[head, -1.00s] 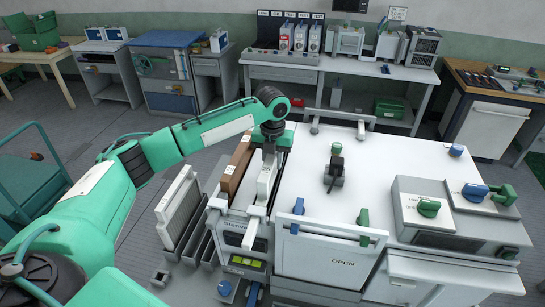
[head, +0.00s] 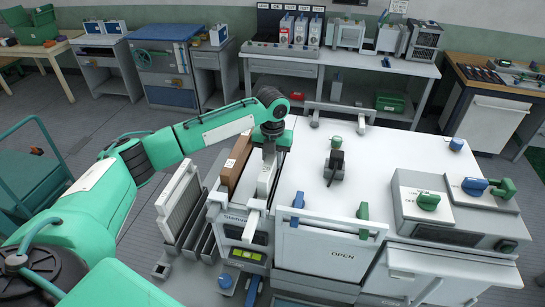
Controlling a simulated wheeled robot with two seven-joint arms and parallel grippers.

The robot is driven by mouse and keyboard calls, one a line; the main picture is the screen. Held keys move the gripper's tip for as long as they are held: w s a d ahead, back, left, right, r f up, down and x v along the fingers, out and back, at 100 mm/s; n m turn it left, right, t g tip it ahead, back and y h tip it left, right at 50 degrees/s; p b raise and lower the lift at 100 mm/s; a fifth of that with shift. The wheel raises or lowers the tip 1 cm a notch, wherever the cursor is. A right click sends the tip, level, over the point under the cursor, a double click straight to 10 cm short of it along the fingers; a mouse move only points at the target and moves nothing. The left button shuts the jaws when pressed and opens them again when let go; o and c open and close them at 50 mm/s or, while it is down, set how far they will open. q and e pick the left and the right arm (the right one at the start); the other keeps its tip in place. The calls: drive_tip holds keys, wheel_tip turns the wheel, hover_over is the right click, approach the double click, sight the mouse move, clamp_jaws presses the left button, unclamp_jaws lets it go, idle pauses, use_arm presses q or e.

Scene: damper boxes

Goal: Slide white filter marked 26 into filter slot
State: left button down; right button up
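My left arm reaches in from the left, and its gripper (head: 268,158) points down at the top left of the white machine. Just under it is a narrow white piece (head: 264,182) with a small dark label, which looks like the white filter. Its number is too small to read. A white bar (head: 251,225) juts forward below it at the machine's front; I cannot tell whether they are one piece. The fingertips are hidden, so their grip is unclear. The slot opening is hidden too. My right gripper is out of view.
A brown filter (head: 236,162) stands left of the gripper. A rack of white panels (head: 181,205) is at the machine's left side. A white door marked OPEN (head: 335,252) with blue and green handles stands to the right. The machine top (head: 385,165) is mostly clear.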

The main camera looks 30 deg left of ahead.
use_arm(q)
drive_tip(key=shift+c, duration=1.2)
unclamp_jaws()
drive_tip(key=shift+r+p, duration=1.15)
drive_tip(key=shift+r, duration=3.35)
drive_tip(key=shift+f, duration=0.1)
